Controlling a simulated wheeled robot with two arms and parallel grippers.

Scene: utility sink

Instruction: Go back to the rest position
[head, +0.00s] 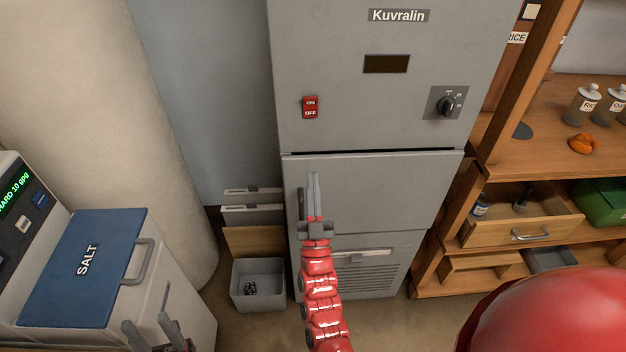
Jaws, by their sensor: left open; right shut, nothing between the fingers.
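My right gripper (314,192) is in the middle of the head view, on a red jointed arm that reaches up from the bottom edge. Its fingers are together with nothing between them. It shows in front of the lower door of a grey cabinet (395,185) labelled Kuvralin, close to the door handle at its left; I cannot tell whether it touches. My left gripper (153,335) is at the bottom edge on the left, in front of the white salt unit. Its fingers are apart and empty, and its arm is out of view.
A blue SALT lid (82,265) is at the left. A grey bin (258,287) with small dark items stands on the floor left of the cabinet. Wooden shelving (545,155) with jars and an open drawer (525,224) stands at the right.

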